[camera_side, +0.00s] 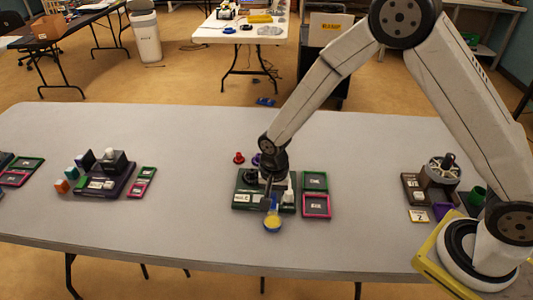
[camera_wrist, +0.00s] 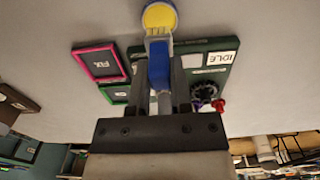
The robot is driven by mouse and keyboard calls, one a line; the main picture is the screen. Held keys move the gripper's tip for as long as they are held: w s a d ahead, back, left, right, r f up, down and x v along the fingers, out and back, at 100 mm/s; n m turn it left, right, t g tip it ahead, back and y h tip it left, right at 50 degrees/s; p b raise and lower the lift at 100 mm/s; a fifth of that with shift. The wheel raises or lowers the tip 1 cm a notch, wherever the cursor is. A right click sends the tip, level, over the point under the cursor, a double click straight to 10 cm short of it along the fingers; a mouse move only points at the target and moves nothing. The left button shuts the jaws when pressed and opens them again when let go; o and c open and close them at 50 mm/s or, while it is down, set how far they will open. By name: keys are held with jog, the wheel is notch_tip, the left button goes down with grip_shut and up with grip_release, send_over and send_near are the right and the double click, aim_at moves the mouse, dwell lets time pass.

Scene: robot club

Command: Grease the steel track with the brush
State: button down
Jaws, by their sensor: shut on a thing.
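My gripper (camera_side: 270,197) points down at the front edge of a dark green station. In the wrist view my gripper (camera_wrist: 160,92) is shut on the blue handle of the brush (camera_wrist: 158,65), which also has a grey part beyond the handle. A round yellow patch with a blue rim, looking like a grease pot (camera_wrist: 160,16), lies at the brush's far end; it also shows in the side view (camera_side: 272,223). I cannot tell whether the brush touches the yellow. I cannot clearly make out the steel track; my gripper covers part of the station.
The dark green station (camera_side: 242,187) has an IDLE label. A green tray (camera_side: 315,181) and a pink-rimmed tray (camera_side: 316,206) lie to its right. A red knob-like piece (camera_side: 239,158) stands behind. Other stations stand left (camera_side: 108,178) and right (camera_side: 430,180), with bare table between.

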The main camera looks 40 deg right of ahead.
jog(key=shift+r, duration=1.1)
jog(key=shift+d, duration=0.1)
jog(key=shift+d+r+n, duration=0.5)
jog(key=shift+d, duration=0.1)
jog(key=s+d+r+n, duration=0.1)
jog(key=d+r+n, duration=0.5)
jog(key=d+n, duration=0.2)
jog(key=shift+s+d+r, duration=0.25)
jog(key=shift+s+d, duration=0.15)
jog(key=shift+d, duration=0.4)
jog(key=w+a+f, duration=0.5)
jog(key=a+f, duration=0.1)
jog(key=a, duration=0.1)
jog(key=shift+w, duration=0.25)
